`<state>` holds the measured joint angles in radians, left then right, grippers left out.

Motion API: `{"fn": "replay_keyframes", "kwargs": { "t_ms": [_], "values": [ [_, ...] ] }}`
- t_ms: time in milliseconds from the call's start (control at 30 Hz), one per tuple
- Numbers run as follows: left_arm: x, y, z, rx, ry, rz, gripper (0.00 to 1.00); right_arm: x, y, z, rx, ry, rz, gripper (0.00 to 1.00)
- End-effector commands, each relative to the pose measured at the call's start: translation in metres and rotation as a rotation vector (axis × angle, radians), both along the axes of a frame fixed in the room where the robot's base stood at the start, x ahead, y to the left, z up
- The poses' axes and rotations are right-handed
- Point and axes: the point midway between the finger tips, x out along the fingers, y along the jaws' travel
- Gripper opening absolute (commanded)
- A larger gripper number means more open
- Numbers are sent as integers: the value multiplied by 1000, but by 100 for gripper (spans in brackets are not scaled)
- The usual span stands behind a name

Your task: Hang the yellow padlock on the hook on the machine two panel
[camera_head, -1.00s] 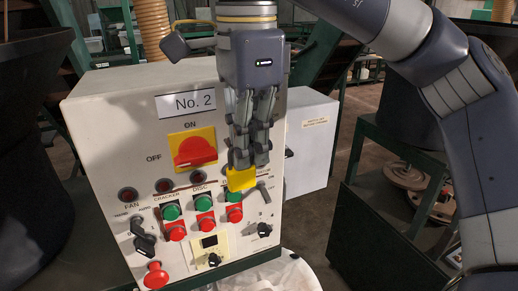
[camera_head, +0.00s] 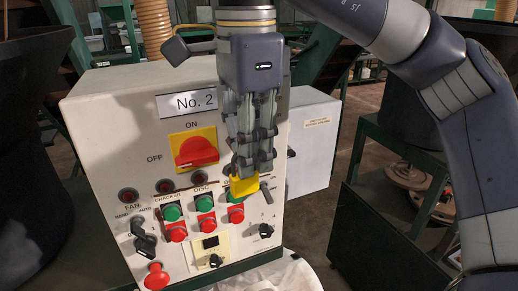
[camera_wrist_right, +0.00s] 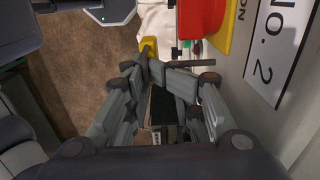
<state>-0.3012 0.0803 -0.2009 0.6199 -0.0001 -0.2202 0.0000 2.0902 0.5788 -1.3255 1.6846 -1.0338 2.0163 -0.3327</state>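The yellow padlock (camera_head: 243,187) is at the fingertips of my right gripper (camera_head: 252,165), in front of the No. 2 machine panel (camera_head: 130,130), right of the red rotary switch. The fingers look closed on it. In the right wrist view the padlock (camera_wrist_right: 148,46) shows beyond the fingertips (camera_wrist_right: 158,66), mostly hidden by them. A thin dark bar (camera_head: 266,193) sticks out just right of the padlock; I cannot tell whether it is the hook or the shackle. No hook is clearly visible. My left gripper is not in view.
Green buttons (camera_head: 172,213), red buttons (camera_head: 176,233), a selector handle (camera_head: 145,243) and a red stop knob (camera_head: 156,277) stick out from the panel. A white box (camera_head: 312,145) stands to the right. A green shelf frame (camera_head: 385,205) stands further right.

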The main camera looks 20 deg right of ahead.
Motion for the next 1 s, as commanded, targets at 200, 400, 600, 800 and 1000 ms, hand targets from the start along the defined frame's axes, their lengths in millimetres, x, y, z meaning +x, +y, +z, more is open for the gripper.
{"fn": "replay_keyframes", "kwargs": {
  "t_ms": [200, 400, 600, 800, 1000],
  "values": [
    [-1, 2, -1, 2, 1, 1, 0, 9, -1, -3, 3, -13, -25, 28],
    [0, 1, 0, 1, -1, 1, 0, 5, -1, 14, 3, -19, -25, 28],
    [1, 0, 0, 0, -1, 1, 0, -3, -1, 45, 5, -27, -23, 28],
    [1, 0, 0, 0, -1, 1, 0, -11, -1, 74, 4, -27, -17, 28],
    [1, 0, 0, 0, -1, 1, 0, -19, -1, 100, 2, -26, -12, 28]
  ]
}}
